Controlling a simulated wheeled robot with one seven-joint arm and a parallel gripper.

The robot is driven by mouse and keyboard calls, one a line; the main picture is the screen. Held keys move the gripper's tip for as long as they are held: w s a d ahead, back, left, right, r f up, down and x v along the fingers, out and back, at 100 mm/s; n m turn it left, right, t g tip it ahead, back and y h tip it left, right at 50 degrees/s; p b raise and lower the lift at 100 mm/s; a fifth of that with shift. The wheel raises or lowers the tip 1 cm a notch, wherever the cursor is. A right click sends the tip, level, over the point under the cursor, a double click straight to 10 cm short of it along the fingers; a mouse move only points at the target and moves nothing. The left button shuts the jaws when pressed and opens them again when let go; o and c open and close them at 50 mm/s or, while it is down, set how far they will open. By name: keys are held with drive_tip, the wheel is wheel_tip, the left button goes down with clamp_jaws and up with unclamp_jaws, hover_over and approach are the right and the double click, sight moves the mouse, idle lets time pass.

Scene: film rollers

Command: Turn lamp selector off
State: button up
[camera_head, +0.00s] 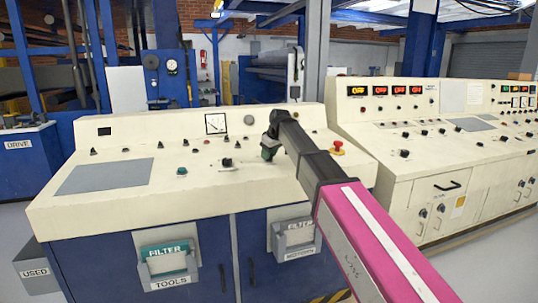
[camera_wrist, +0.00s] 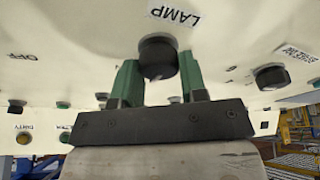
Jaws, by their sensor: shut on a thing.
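The lamp selector (camera_wrist: 158,54) is a round black knob beside a white LAMP label (camera_wrist: 180,13) on the cream panel, in the wrist view. My gripper (camera_wrist: 160,72) has a green finger on each side of the knob and is shut on it. In the head view my gripper (camera_head: 268,150) is at the sloped face of the near console (camera_head: 110,208), right of its middle. My arm and gripper hide the knob there. An OFF marking (camera_wrist: 20,57) shows upside down at the left of the wrist view. I cannot tell the knob's pointer direction.
Another black knob (camera_wrist: 272,77) is on the right in the wrist view. A red emergency button (camera_head: 338,148) is right of my gripper. A second console (camera_head: 440,130) stands on the right.

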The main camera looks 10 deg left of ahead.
drive_tip(key=n+g, duration=0.1)
drive_tip(key=n, duration=0.3)
drive_tip(key=shift+w, duration=0.1)
drive_tip(key=shift+n+g, duration=0.6)
drive_tip(key=shift+n, duration=1.2)
drive_tip(key=o, duration=0.9)
drive_tip(key=shift+r, duration=0.1)
drive_tip(key=v, duration=1)
drive_tip(key=shift+d+r, duration=0.25)
